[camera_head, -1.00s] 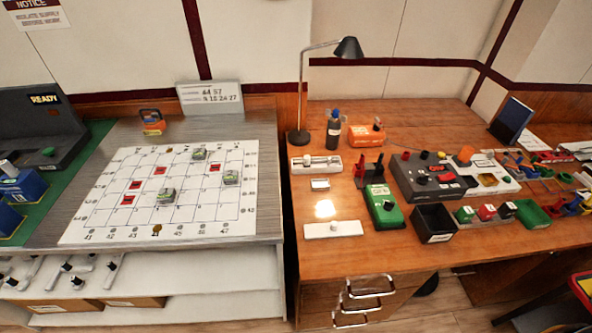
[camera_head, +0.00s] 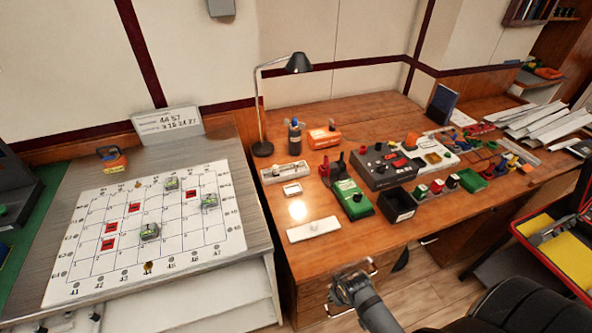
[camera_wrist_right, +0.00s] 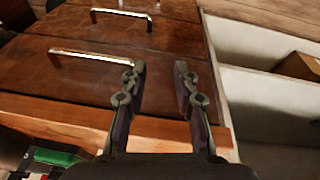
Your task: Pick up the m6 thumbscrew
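I cannot pick out the m6 thumbscrew with certainty. Two small brass-coloured pieces, too small to identify, are on the white numbered grid board (camera_head: 82,222) in the head view: one at its front edge (camera_head: 148,268) and one at its back edge (camera_head: 138,185). My right gripper (camera_wrist_right: 160,75) is open and empty in the right wrist view, its two dark fingers apart in front of the desk drawers. In the head view a grey part of my right arm (camera_head: 360,298) shows low in front of the desk. My left gripper is not in view.
The wooden desk (camera_head: 262,210) carries a lamp (camera_head: 298,62), a green device (camera_head: 352,200), a black bin (camera_head: 397,206) and a white plate (camera_head: 314,229). Grey-green blocks and red cards lie on the grid board. An open red case (camera_head: 522,232) stands at right.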

